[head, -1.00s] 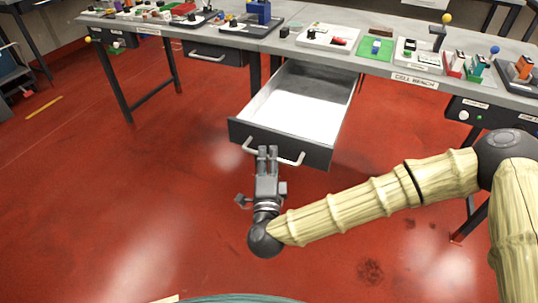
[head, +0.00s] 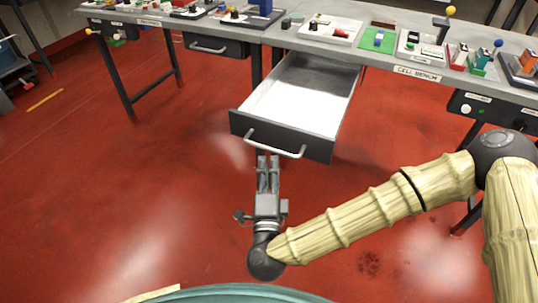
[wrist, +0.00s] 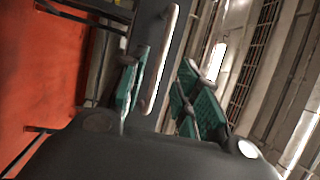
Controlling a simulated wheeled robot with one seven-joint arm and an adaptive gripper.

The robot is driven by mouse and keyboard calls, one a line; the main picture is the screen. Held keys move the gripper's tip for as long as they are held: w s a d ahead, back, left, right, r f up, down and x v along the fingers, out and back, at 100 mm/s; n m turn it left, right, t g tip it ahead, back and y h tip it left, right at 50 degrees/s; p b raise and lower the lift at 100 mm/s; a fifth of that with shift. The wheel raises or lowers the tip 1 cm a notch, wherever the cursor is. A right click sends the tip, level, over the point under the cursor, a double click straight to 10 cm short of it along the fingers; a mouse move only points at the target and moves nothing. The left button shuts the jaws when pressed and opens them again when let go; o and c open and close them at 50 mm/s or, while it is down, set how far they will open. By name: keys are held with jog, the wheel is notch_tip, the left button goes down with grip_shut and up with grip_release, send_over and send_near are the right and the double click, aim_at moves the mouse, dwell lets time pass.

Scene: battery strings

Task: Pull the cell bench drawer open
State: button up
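The cell bench drawer (head: 318,147) is pulled well out from under the bench labelled CELL BENCH (head: 417,73). Its pale inside (head: 300,95) shows and looks empty. A light bar handle (head: 286,153) runs along its dark front. My gripper (head: 268,159) is just in front of the handle, fingers pointing at the drawer, apart from each other. In the wrist view the handle (wrist: 163,55) lies ahead, between the lines of the two green finger pads of my gripper (wrist: 162,95). The gripper is open and holds nothing; the fingertips appear a little short of the handle.
A shut drawer (head: 210,46) with its own handle sits further left under the worktop. Bench legs (head: 122,78) stand at the left. The worktop carries several small parts and trays. The red floor (head: 140,210) in front and left of the drawer is clear.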

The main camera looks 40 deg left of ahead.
jog(key=shift+v, duration=2.75)
jog(key=s+d+f+n+g+h, duration=0.15)
jog(key=d+f+n+g, duration=0.35)
jog(key=d+f, duration=0.6)
jog(key=d+f+n+g+h, duration=0.2)
jog(key=d+f+n+g, duration=0.45)
jog(key=f, duration=0.85)
jog(key=s+d+f+m+g+h, duration=0.1)
jog(key=s+d+f+g+h, duration=0.15)
jog(key=d, duration=0.85)
jog(key=s+d+f+g+h, duration=0.1)
jog(key=s+d+f+h, duration=0.2)
jog(key=d, duration=0.7)
jog(key=s+d+f+m+g+h, duration=0.15)
jog(key=s+d, duration=0.25)
jog(key=d, duration=0.7)
notch_tip(320, 180, up, 12)
jog(key=p, duration=1.2)
jog(key=shift+s+d+r+n+h, duration=0.2)
jog(key=shift+s+d+n+h, duration=0.15)
jog(key=shift+s+n+h, duration=0.1)
